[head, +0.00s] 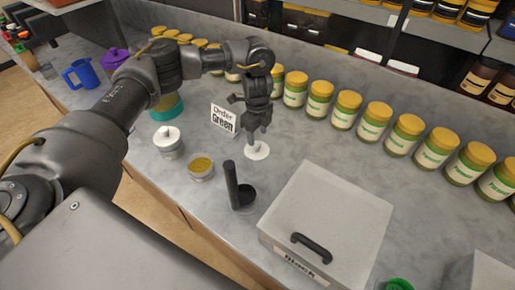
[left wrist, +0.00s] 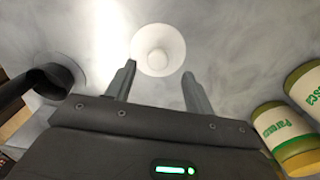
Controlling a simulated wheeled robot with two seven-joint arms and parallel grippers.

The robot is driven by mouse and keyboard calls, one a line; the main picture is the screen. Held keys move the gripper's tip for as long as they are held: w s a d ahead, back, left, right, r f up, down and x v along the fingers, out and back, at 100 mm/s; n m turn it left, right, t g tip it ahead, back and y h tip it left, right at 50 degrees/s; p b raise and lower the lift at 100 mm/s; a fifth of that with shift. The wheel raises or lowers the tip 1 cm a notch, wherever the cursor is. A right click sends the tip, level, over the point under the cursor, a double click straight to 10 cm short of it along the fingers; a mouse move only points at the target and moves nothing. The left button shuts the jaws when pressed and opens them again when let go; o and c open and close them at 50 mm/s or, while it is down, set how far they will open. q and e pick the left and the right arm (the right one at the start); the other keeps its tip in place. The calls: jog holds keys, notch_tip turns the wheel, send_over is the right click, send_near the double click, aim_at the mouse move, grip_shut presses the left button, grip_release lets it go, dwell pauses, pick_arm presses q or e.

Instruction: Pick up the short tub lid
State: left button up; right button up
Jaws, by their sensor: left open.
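The short tub lid (head: 257,151) is a small white disc lying on the grey counter, right of the order sign. In the left wrist view the lid (left wrist: 158,50) shows a round knob at its centre. My left gripper (head: 254,142) points down just above the lid and hides part of it. In the left wrist view its two fingers (left wrist: 156,85) are apart, with the knob between and ahead of them; they hold nothing. An open tub with yellow-brown contents (head: 201,168) stands left of the lid. My right gripper is not in view.
A lidded white tub (head: 168,143) stands at left, near an "Order Green" sign (head: 224,120). A black upright-handled object (head: 241,194) and a large grey box (head: 330,215) stand in front. Several yellow-capped jars (head: 344,110) line the back. Bare counter lies right of the lid.

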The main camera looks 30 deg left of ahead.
aim_at(257, 144)
pick_arm(q)
jog(key=shift+s+f, duration=0.1)
jog(key=shift+s, duration=0.05)
jog(key=shift+s+f, duration=0.15)
jog(key=shift+f, duration=0.05)
notch_tip(257, 144, down, 4)
jog(key=shift+f+p, duration=0.15)
jog(key=shift+p, duration=0.85)
jog(key=shift+f, duration=0.2)
jog(key=c, duration=1)
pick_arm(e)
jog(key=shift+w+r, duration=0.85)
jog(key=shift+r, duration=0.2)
